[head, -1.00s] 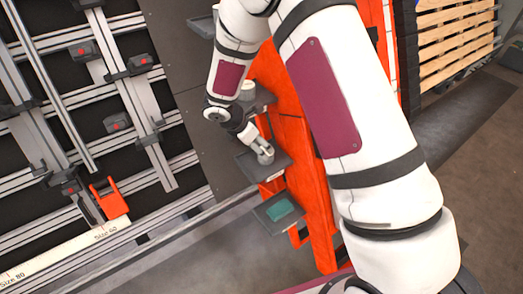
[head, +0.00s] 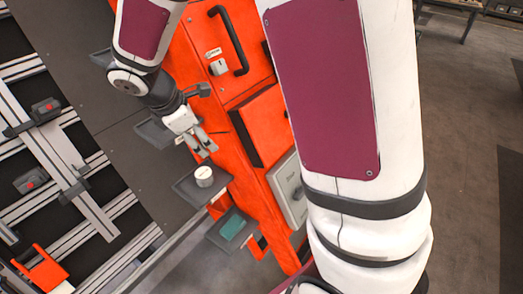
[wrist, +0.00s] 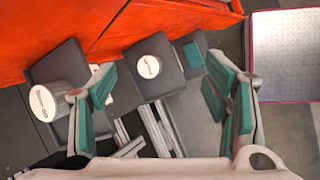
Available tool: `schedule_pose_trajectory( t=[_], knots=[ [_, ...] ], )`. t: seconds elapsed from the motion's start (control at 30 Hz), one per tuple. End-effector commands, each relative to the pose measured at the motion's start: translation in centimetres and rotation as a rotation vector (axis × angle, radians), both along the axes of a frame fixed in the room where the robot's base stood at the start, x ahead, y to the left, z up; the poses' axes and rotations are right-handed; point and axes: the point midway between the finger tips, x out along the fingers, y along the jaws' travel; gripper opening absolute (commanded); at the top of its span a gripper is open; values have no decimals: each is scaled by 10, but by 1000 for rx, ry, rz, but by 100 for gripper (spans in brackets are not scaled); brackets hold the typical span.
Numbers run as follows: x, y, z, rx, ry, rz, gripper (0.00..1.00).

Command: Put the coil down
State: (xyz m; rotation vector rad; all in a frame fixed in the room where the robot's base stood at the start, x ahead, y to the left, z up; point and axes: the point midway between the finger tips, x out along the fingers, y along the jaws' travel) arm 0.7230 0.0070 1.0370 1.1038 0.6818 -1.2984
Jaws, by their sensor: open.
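A white coil (head: 204,176) stands upright on the middle dark tray (head: 186,189), which sticks out beside the orange cabinet. In the wrist view the coil (wrist: 149,67) shows its round labelled top, in the gap between the fingers in the picture but beyond them. My gripper (head: 206,146) is open and empty, just above the coil and apart from it. Its teal-padded fingers (wrist: 163,92) are spread wide in the wrist view. A second, larger-looking white cylinder (wrist: 62,98) stands on the tray at the left there.
A lower tray (head: 216,238) holds a flat teal piece (head: 232,228). The orange cabinet (head: 190,62) with a black handle rises behind the trays. A rail rack (head: 70,165) stands at the left. My upper arm covers much of the right side.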

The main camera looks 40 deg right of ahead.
Motion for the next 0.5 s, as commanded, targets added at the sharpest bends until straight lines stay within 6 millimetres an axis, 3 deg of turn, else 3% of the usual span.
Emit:
schedule_pose_trajectory(
  t=[0.03,0.2,0.5],
  knots=[
    [-15,-7,21,31,-45,-84,69],
    [-67,-23,68,150,-168,-372,69],
    [-167,-31,116,416,-351,-856,69]
  ],
)
